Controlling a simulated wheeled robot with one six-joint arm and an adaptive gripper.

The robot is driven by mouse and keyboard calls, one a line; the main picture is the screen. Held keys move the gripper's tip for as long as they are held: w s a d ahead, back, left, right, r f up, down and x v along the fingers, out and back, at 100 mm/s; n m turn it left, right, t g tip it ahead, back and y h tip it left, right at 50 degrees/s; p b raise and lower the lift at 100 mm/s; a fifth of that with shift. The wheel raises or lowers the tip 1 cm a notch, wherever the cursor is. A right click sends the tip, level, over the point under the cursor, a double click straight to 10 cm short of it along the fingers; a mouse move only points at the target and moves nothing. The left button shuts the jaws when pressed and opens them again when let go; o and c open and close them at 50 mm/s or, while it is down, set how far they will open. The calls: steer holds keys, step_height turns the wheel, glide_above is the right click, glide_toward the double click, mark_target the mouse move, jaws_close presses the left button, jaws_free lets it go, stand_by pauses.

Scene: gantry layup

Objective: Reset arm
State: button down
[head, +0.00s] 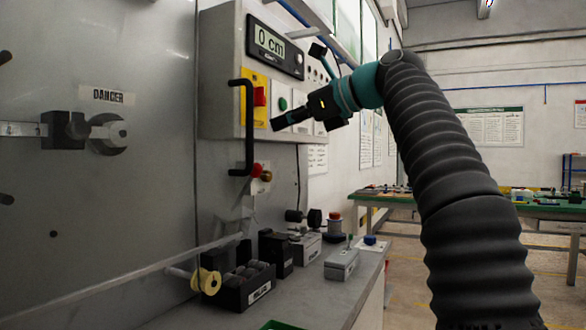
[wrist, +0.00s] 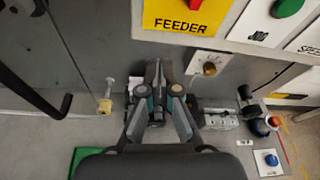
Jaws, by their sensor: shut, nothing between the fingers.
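My arm, in a dark ribbed sleeve, comes up from the lower right of the head view and bends left at the top. My gripper (head: 280,122) points left and down in front of the control box (head: 222,70). In the wrist view my gripper (wrist: 157,68) has its fingers together with nothing between them. It is below the yellow FEEDER plate (wrist: 165,22), over the bench. I cannot tell whether it touches the box.
The box has a "0 cm" display (head: 271,45), a red switch (head: 260,96) and a green button (head: 283,104). A black handle (head: 249,130) stands out left. The bench below holds a yellow spool (head: 207,281), a black bin (head: 246,287) and a grey switch box (head: 341,264). A green table (head: 545,212) stands right.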

steer(key=s+d+f+n+h, duration=0.4)
steer(key=s+d+f+n, duration=0.3)
steer(key=f, duration=1)
steer(key=s+d+f+n+g+h, duration=0.1)
steer(key=s+d+f+n+h, duration=0.3)
steer(key=s+d+f+n, duration=0.3)
steer(key=s+d+f+n+h, duration=0.5)
steer(key=s+f, duration=0.9)
steer(key=f, duration=1.3)
steer(key=shift+s+d+n, duration=0.4)
steer(key=shift+d+n, duration=0.5)
steer(key=shift+n, duration=0.2)
